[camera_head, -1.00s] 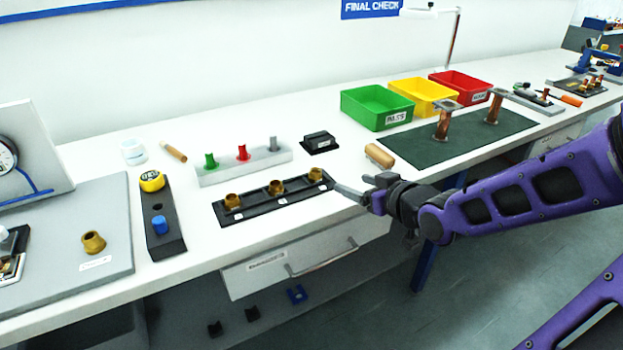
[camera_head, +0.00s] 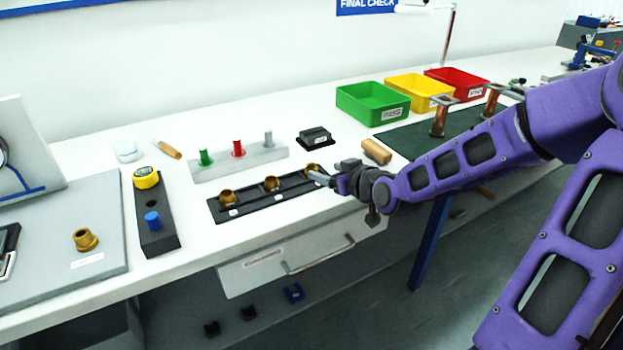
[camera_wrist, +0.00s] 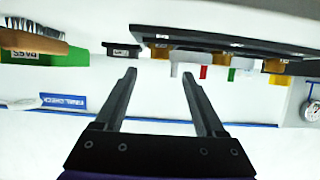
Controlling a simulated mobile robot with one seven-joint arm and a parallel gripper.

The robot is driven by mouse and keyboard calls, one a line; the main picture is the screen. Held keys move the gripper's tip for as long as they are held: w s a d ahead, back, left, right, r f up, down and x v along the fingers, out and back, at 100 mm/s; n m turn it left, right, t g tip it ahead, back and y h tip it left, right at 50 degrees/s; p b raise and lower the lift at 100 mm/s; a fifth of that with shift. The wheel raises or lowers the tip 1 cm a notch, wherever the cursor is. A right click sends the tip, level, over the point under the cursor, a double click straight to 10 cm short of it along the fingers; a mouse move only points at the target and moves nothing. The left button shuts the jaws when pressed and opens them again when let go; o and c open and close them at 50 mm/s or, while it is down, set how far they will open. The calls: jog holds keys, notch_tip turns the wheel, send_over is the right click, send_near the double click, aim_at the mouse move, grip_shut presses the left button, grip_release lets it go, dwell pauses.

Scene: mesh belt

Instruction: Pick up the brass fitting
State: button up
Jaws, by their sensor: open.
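Three brass fittings stand in a row in a black rack (camera_head: 250,208) on the white bench: a left one (camera_head: 227,196), a middle one (camera_head: 271,184) and a right one (camera_head: 312,169). Another brass fitting (camera_head: 85,239) stands on the grey plate at the far left. My gripper (camera_head: 318,178) is at the right end of the rack, close to the right fitting and partly overlapping it in the head view. In the wrist view my gripper (camera_wrist: 158,72) is open with nothing between its fingers. The rack (camera_wrist: 220,42) and brass parts (camera_wrist: 160,51) show beyond the fingertips.
A grey block with green, red and grey pegs (camera_head: 240,164) stands behind the rack. A black box (camera_head: 314,138) and a wooden cylinder (camera_head: 376,151) are near my gripper. Green (camera_head: 373,103), yellow and red bins stand at the back. A drawer handle (camera_head: 318,255) juts out in front.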

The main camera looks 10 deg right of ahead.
aim_at(309, 166)
jog(key=shift+x, duration=1.2)
jog(key=b+x, duration=0.2)
jog(key=x, duration=0.3)
jog(key=shift+f, duration=0.1)
grip_shut()
